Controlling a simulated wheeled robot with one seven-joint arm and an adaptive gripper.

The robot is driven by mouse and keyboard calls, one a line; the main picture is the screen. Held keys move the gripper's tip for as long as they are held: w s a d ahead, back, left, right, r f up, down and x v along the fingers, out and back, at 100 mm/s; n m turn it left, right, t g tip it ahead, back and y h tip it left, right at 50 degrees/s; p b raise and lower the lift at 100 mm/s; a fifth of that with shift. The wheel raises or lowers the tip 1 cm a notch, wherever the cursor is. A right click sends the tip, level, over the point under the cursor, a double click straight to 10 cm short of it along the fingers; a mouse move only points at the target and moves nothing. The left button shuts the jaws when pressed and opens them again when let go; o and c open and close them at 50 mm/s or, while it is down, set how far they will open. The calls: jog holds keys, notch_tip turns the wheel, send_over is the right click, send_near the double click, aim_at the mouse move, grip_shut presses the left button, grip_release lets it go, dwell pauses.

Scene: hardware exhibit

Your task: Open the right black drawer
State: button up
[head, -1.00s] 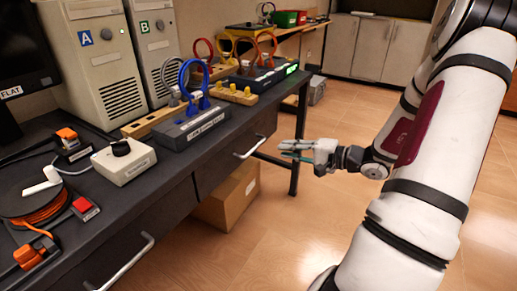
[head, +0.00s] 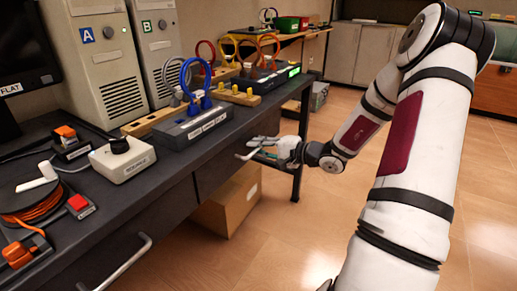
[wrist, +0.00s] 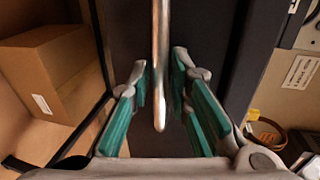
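The right black drawer (head: 212,168) is in the dark workbench's front, and its front looks flush with the bench. Its silver bar handle (wrist: 160,60) runs lengthwise through the middle of the wrist view. My gripper (head: 257,148) is at this handle in the head view and hides part of it. In the wrist view my gripper (wrist: 160,75) is open, with one green-padded finger on each side of the bar. Gaps show between the bar and both fingers, so it is not gripped.
The left drawer's handle (head: 128,262) is nearer in the head view. A cardboard box (head: 228,203) stands on the floor below the bench. Devices, including a grey block with a blue ring (head: 193,127), crowd the benchtop. Open floor (head: 290,235) lies in front.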

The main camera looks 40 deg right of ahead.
grip_shut()
jog(key=f+b+v, duration=0.1)
jog(key=f+v, duration=0.2)
jog(key=v, duration=1.2)
jog(key=s+f+v, duration=0.1)
jog(key=f+v, duration=0.2)
jog(key=v, duration=1.2)
jog(key=shift+s+d+f+b, duration=0.2)
jog(key=shift+s+b, duration=0.15)
grip_release()
